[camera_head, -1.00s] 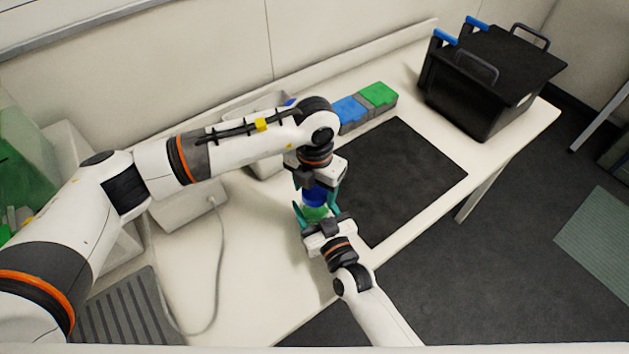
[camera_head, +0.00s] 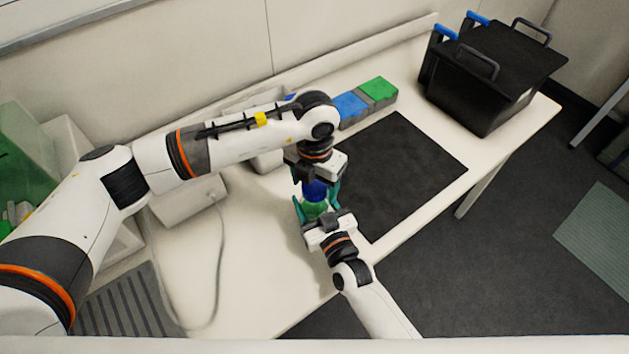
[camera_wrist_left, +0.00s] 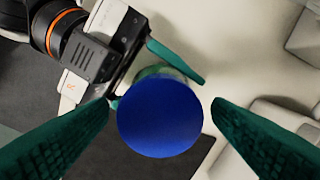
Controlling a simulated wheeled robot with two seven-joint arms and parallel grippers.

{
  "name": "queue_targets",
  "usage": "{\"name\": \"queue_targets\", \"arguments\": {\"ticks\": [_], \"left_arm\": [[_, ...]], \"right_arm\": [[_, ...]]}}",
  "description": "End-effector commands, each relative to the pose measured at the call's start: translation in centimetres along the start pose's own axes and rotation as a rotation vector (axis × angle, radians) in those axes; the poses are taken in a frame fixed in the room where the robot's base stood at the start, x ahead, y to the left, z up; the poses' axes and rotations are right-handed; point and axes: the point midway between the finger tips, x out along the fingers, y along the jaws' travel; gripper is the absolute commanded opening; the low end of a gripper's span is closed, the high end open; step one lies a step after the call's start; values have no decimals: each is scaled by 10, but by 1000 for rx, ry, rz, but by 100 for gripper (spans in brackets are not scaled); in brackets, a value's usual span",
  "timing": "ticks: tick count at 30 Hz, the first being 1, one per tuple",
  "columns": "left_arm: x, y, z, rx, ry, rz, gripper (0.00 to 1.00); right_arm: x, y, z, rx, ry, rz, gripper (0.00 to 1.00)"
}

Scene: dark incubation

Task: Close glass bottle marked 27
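The glass bottle (camera_head: 315,208) looks greenish and stands upright under a blue cap (camera_head: 315,190); no number is readable. The round blue cap top (camera_wrist_left: 160,117) fills the middle of the left wrist view and hides most of the bottle. My left gripper (camera_head: 318,186) is above, pointing down, its teal fingers on both sides of the cap. In the left wrist view a narrow gap shows between each fingertip and the cap. My right gripper (camera_head: 313,212) comes from the front, its fingers around the bottle body below the cap. Whether the cap is seated is hidden.
A black mat (camera_head: 410,170) lies on the white table (camera_head: 250,270), right of the grippers. Blue (camera_head: 350,108) and green (camera_head: 379,92) blocks stand behind it. A black box (camera_head: 490,85) with handles is at the far right. A cable (camera_head: 220,270) runs along the left.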

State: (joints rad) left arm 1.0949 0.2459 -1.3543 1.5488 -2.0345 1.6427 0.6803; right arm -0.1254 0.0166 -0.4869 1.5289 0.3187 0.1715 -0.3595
Motion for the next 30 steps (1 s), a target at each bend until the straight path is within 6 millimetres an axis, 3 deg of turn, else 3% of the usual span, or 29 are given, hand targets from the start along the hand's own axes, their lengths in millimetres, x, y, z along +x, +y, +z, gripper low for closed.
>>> {"name": "queue_targets", "arguments": {"ticks": [8,21,30], "left_arm": [[-10,0,-1,0,2,0,73],[-96,0,-1,1,4,-1,73],[-120,0,0,0,0,0,73]], "right_arm": [[0,0,0,0,0,0,0],[0,0,0,0,0,0,0],[0,0,0,0,0,0,0]]}}
